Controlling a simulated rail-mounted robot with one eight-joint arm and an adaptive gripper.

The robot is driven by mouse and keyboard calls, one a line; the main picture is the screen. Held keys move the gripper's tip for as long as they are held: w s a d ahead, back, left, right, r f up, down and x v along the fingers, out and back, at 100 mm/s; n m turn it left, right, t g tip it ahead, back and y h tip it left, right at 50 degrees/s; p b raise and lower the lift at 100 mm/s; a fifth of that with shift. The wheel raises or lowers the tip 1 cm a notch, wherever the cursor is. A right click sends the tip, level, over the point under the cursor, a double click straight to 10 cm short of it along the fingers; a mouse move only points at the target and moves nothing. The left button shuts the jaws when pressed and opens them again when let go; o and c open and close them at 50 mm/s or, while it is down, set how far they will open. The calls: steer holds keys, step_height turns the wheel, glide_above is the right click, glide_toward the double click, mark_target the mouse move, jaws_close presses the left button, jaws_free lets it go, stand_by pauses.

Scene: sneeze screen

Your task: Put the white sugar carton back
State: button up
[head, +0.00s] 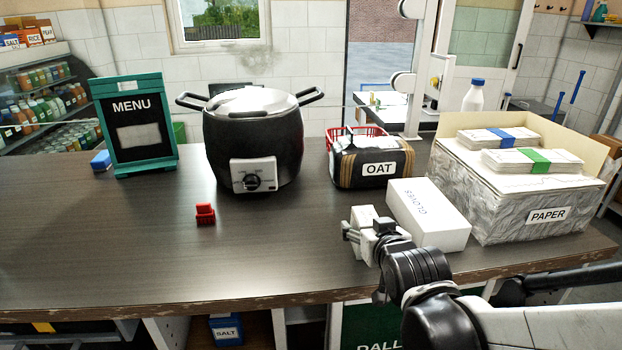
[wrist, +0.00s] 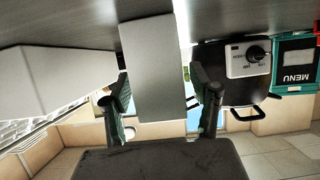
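A plain white carton (head: 362,216) is on the counter at front right, just left of the box marked GLOVES. It is partly hidden by my gripper (head: 364,238), and I see no label on it. In the wrist view, which is upside down, the white carton (wrist: 154,65) lies between the two fingers of my gripper (wrist: 160,85). One finger is close along each side of it. I cannot tell whether the fingers press on it or only stand around it, nor whether it is lifted off the counter.
The white GLOVES box (head: 428,214) is close to my gripper's right. The PAPER box (head: 525,205) stands farther right, the OAT package (head: 371,163) behind. A black pot (head: 253,140), small red object (head: 205,214) and MENU stand (head: 133,125) are left. The front-left counter is clear.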

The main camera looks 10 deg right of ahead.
steer(key=shift+r, duration=0.2)
steer(key=s+r+g+p, duration=0.2)
steer(key=s+g, duration=0.1)
steer(key=s, duration=0.5)
steer(key=s+r+g+p, duration=0.3)
steer(key=s, duration=0.6)
steer(key=shift+s+r+g, duration=0.15)
steer(key=shift+r+g, duration=0.15)
stand_by(0.3)
